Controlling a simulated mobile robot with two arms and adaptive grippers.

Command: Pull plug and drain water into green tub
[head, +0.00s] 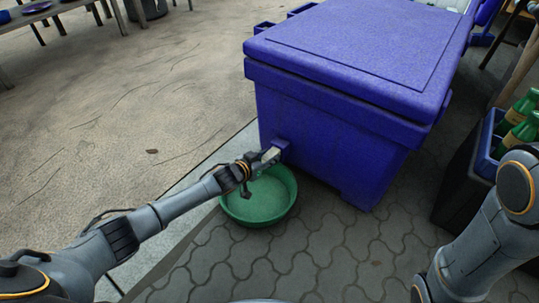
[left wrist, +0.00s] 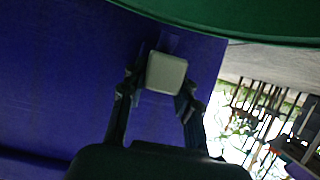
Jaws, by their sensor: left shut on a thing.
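A large blue cooler (head: 330,120) with a closed lid stands on the paving. A pale grey plug (head: 271,155) sits low on its left side, and it also shows in the left wrist view (left wrist: 166,72) against the blue wall. My left gripper (head: 262,160) is shut on the plug, with a finger on each side of it. I cannot tell whether the plug is still seated. The green tub (head: 262,217) lies on the ground below the plug, partly behind my left gripper. Its rim also shows in the left wrist view (left wrist: 240,18). No water is visible. My right gripper is out of view.
A dark crate (head: 463,180) and a blue crate with green bottles (head: 522,120) stand at the right, near my right arm. A table (head: 60,12) is at the far upper left. The sandy ground at left is open.

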